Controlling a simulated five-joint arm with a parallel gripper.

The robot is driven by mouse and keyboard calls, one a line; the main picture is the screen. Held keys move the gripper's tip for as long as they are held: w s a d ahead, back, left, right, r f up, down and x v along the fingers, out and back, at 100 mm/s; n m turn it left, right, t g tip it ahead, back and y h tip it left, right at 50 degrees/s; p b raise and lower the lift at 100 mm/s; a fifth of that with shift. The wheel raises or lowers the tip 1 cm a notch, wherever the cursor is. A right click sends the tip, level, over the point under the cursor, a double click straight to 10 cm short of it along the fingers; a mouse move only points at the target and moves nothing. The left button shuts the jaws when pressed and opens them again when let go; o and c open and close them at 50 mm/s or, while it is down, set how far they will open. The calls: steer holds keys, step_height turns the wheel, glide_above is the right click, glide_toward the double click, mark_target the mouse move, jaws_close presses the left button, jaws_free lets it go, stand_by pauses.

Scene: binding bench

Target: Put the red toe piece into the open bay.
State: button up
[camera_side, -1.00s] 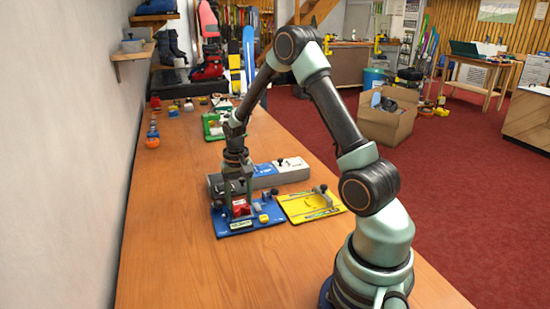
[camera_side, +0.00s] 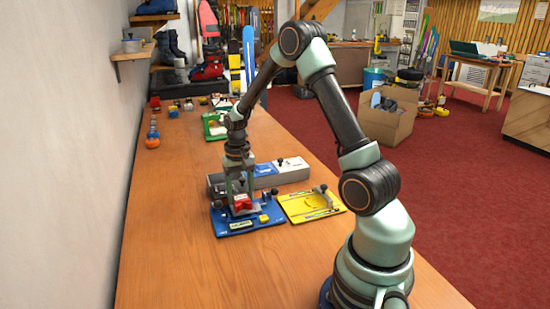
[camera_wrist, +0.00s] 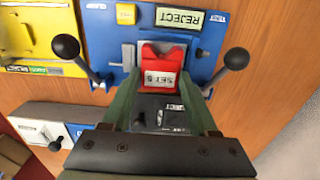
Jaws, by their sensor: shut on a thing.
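My gripper (camera_side: 241,199) is shut on the red toe piece (camera_side: 243,202), just above the blue plate (camera_side: 222,226). In the wrist view the red toe piece (camera_wrist: 162,62) sits between my two fingers, with a white label on its face. Beyond it is the blue plate (camera_wrist: 215,50), with a "REJECT" label. The long grey box (camera_side: 298,176) stands behind, with a blue lid (camera_side: 265,170) and a white lid (camera_side: 290,163). My gripper partly hides the box's left part, so I cannot see clearly into the open bay.
A yellow plate (camera_side: 312,206) lies right of the blue plate. A small yellow block (camera_side: 264,218) sits on the blue plate. Black-knobbed levers (camera_wrist: 65,47) rise at both sides of my fingers in the wrist view. The bench front left is clear.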

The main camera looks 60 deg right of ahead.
steer(key=shift+r, duration=1.7)
step_height(320, 180, up, 9)
steer(key=w+d+m, duration=0.5)
steer(key=w+m, duration=0.1)
steer(key=m, duration=1.2)
steer(key=w+d+m, duration=0.4)
steer(key=w+m, duration=0.1)
steer(key=m, duration=1.3)
steer(key=shift+w+f, duration=0.15)
steer(key=shift+f, duration=6)
steer(key=shift+f, duration=0.75)
